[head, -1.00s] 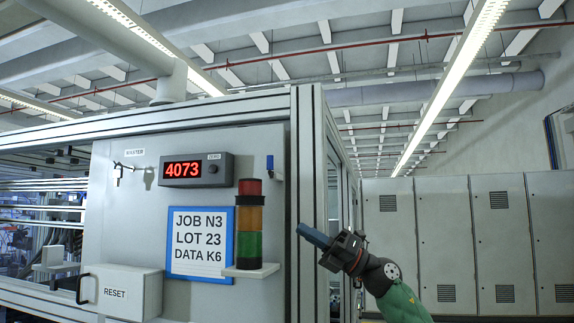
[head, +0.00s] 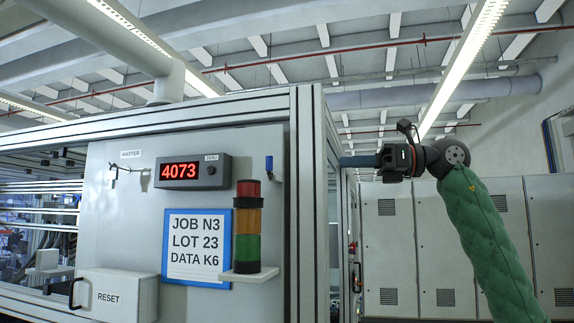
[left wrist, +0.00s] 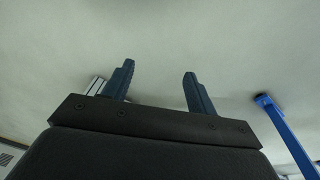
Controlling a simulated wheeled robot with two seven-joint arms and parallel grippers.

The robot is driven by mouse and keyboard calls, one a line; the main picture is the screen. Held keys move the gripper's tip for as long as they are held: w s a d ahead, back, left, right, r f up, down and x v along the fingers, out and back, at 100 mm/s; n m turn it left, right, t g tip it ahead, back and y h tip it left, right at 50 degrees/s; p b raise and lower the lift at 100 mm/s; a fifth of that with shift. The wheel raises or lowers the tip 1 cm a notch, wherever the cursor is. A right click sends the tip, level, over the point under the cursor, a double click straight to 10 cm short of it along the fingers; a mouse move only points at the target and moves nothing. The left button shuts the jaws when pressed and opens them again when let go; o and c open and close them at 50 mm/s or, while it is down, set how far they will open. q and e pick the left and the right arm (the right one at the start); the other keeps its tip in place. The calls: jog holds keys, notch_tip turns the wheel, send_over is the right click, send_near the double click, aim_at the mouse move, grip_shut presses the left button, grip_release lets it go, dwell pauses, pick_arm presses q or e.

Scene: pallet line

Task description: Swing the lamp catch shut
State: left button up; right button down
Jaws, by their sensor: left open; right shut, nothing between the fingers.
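The stack lamp (head: 247,228), red over amber over green, stands upright on a small white shelf (head: 250,274) on the pale panel. A small upright blue lever (head: 269,164), which looks like the catch, is above and right of the lamp. Whether it is open or shut is too small to tell. My right gripper (head: 345,161) is shut and empty, pointing left beside the aluminium corner post, well right of the lever. My left gripper (left wrist: 159,76) is open and empty in the left wrist view, facing a plain pale surface. It does not show in the head view.
The panel also carries a red 4073 display (head: 180,171), a key (head: 116,172), a blue-framed job card (head: 197,247) and a RESET box (head: 117,294). The corner post (head: 305,200) stands between my right gripper and the panel. A blue bar (left wrist: 284,133) shows in the left wrist view.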

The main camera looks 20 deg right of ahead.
jog(key=shift+r, duration=0.1)
dwell(0.3)
jog(key=p, duration=0.6)
send_near(270, 167)
jog(key=w+r+x, duration=0.1)
jog(key=x, duration=0.4)
pick_arm(q)
jog(key=s+a+f, duration=0.2)
jog(key=f, duration=0.8)
jog(key=s+a+f, duration=0.1)
jog(key=s+f, duration=0.1)
jog(key=f, duration=0.8)
jog(key=shift+s+a+f+y+p, duration=0.2)
jog(key=shift+a+y+p, duration=0.1)
jog(key=shift+a, duration=0.1)
pick_arm(e)
jog(key=shift+w+a+f, duration=0.1)
jog(key=shift+w+a, duration=0.05)
jog(key=shift+a, duration=0.3)
